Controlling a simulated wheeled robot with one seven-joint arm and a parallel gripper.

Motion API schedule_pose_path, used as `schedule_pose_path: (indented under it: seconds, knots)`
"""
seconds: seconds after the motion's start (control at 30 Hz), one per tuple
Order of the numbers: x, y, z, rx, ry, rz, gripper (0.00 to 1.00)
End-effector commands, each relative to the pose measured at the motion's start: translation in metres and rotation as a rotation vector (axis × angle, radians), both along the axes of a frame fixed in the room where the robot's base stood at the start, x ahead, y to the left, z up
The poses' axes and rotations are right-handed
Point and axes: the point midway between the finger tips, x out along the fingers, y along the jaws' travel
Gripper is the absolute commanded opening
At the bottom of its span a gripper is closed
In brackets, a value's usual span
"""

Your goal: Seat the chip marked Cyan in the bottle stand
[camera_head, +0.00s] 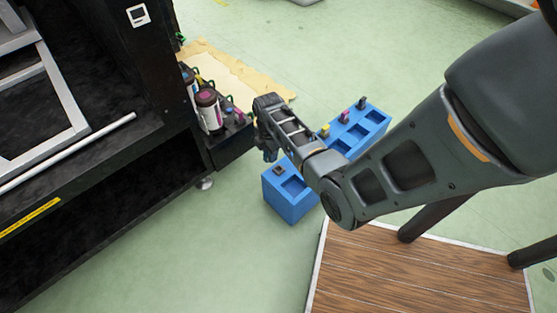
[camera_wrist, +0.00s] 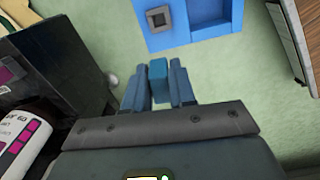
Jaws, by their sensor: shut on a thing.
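My gripper (camera_wrist: 158,84) is shut on a small blue-cyan chip (camera_wrist: 158,68), which sits between its two fingers in the wrist view. Any marking on the chip is not readable. In the head view my gripper (camera_head: 268,150) hangs between the black bottle stand (camera_head: 233,147) and a blue block; the chip is hidden there. The stand is at the machine's side and holds bottles, one with a magenta label (camera_head: 207,110). This bottle also shows at the left of the wrist view (camera_wrist: 22,140). The held chip is apart from the stand.
A black machine (camera_head: 110,150) stands left, a wooden board (camera_head: 410,270) lower right.

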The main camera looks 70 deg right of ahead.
Motion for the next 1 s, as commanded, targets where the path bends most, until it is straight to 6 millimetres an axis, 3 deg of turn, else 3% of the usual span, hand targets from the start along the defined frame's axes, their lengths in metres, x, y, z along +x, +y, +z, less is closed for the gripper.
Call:
schedule_pose_path:
  seconds: [0.03, 0.2, 0.43, 0.8, 1.0]
  knots:
    - [-0.009, -0.009, -0.01, -0.001, 0.001, 0.019, 0.0]
    - [-0.023, -0.023, -0.016, -0.001, 0.002, 0.078, 0.0]
    - [-0.024, -0.024, -0.027, -0.001, 0.002, 0.088, 0.0]
    - [-0.024, -0.024, -0.063, -0.001, 0.002, 0.086, 0.0]
    - [-0.024, -0.024, -0.069, -0.001, 0.002, 0.086, 0.0]
